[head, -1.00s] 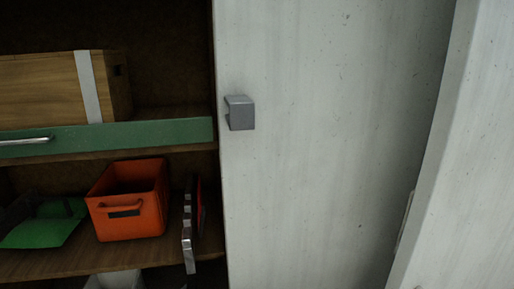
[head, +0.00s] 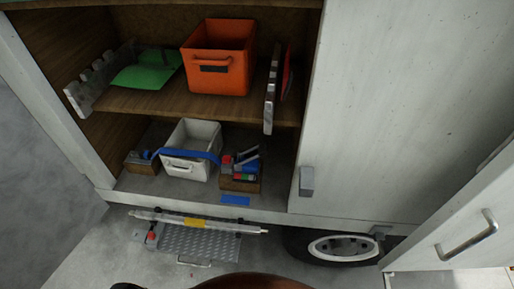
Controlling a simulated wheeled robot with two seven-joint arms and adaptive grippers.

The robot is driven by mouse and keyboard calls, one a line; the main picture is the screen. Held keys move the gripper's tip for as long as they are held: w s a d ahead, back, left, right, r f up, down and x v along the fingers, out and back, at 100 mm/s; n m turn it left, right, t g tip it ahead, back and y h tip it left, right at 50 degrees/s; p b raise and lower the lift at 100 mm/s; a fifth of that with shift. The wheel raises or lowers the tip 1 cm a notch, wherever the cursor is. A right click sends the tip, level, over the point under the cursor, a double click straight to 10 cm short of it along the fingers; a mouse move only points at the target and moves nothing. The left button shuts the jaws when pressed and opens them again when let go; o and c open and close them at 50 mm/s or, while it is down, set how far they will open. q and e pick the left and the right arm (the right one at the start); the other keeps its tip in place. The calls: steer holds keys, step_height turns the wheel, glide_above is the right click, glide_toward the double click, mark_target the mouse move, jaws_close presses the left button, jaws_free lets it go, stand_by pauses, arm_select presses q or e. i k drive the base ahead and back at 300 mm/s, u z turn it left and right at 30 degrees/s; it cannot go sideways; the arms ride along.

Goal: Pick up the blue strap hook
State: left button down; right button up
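A blue strap (head: 203,157) runs across the front of a white bin (head: 186,168) on the lower shelf of the truck compartment. Its left part reaches toward a small wooden box (head: 141,166), where a small blue piece shows. Its right part reaches toward another wooden box (head: 240,184) with blue, red and grey items. I cannot make out a hook on the strap. A flat blue piece (head: 235,200) lies at the front edge below the right box. Neither of my grippers is in view.
An orange bin (head: 218,73) and a green sheet (head: 147,77) are on the upper shelf (head: 190,104). A metal step (head: 200,243) juts out below the compartment. A white door with a handle (head: 466,236) stands at the right, beside a wheel (head: 345,248).

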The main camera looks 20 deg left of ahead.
mark_target(145, 155)
steer(key=u, duration=1.85)
